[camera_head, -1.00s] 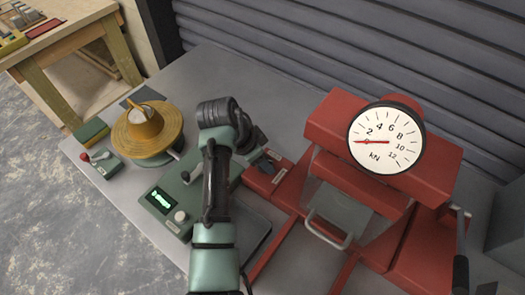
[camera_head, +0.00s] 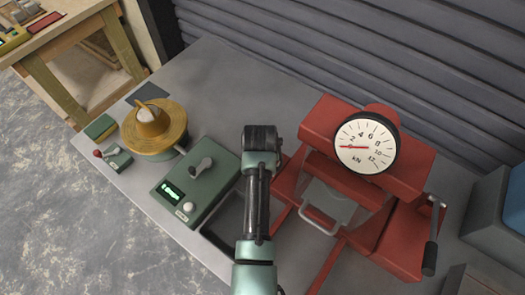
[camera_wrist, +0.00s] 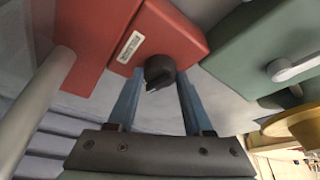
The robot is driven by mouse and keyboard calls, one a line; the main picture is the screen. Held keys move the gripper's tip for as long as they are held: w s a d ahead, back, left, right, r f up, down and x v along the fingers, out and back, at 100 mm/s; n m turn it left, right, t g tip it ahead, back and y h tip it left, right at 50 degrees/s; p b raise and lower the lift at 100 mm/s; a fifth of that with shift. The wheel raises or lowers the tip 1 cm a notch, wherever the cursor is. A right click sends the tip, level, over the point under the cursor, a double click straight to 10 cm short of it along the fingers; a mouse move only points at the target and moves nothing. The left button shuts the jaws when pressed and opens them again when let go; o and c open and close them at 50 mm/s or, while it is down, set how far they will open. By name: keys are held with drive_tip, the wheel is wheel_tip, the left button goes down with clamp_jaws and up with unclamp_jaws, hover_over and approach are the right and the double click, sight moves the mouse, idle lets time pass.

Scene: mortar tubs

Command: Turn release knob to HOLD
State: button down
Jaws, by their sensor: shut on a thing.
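The release knob (camera_wrist: 159,70) is a small dark round knob with a ridge, on a red block (camera_wrist: 183,35) with a white label (camera_wrist: 130,46). The label's text is too small to read. In the wrist view my gripper (camera_wrist: 159,82) has its two blue-grey fingers on either side of the knob, shut on it. In the head view my arm hides the gripper and the knob. The red press (camera_head: 322,120) stands to the right of my arm, and its round kN gauge (camera_head: 366,146) has the red needle pointing left, near the low end.
A green box (camera_head: 218,160) with a lever, a lit display and a white knob sits left of my arm. A grey shutter wall (camera_head: 330,60) closes off the back.

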drive_tip(key=shift+d+r+n+y, duration=0.1)
drive_tip(key=shift+n+y, duration=0.4)
drive_tip(key=shift+n, duration=0.7)
drive_tip(key=shift+p, duration=0.3)
drive_tip(key=shift+c, duration=1.5)
unclamp_jaws()
drive_tip(key=v, duration=1.3)
drive_tip(key=shift+b, duration=0.3)
drive_tip(key=shift+w, duration=0.1)
